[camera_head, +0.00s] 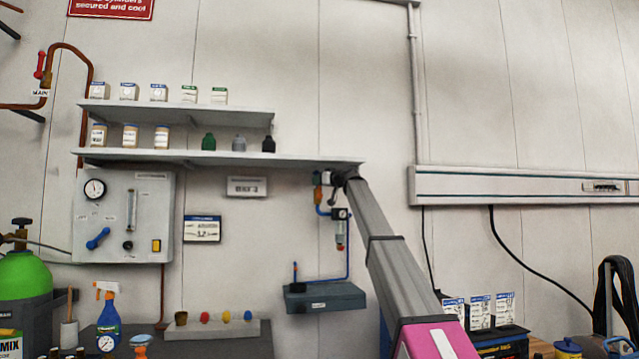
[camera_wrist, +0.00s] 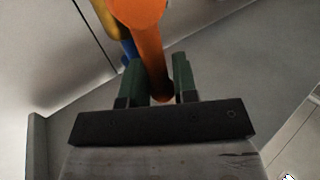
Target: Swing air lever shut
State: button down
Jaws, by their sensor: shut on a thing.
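The air lever is an orange handle (camera_wrist: 146,42) in the wrist view, running down between my gripper's two green fingers (camera_wrist: 160,84). My gripper is shut on it. Behind it are a yellow-brass valve part (camera_wrist: 108,18) and a bit of blue pipe (camera_wrist: 129,50). In the head view my gripper (camera_head: 331,179) is small and dark at the far end of my arm, just below the right end of the lower shelf. A small orange part (camera_head: 318,193) shows beside it, above the blue air line (camera_head: 322,211). The lever's far end is out of the wrist view.
The lower shelf (camera_head: 225,158) with jars and bottles ends close to my gripper. A regulator (camera_head: 340,214) hangs below, with a grey tray (camera_head: 325,299) under it. A grey panel with a blue lever (camera_head: 98,238) is at left.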

jog(key=shift+s+a+f+n+g+h, duration=0.2)
jog(key=shift+a+n+h, duration=0.3)
jog(key=shift+n, duration=0.2)
jog(key=shift+s+a+f+n+g+h, duration=0.1)
jog(key=shift+a+n+g+h, duration=0.1)
jog(key=shift+a+n+h, duration=0.4)
jog(key=shift+s+a+f+n+g+h, duration=0.15)
jog(key=shift+a+n+h, duration=0.25)
jog(key=shift+n, duration=0.4)
jog(key=c, duration=1.1)
grip_release()
jog(key=s+d, duration=1)
jog(key=shift+s+d+r, duration=0.2)
jog(key=shift+d+r, duration=0.15)
jog(key=shift+r, duration=0.05)
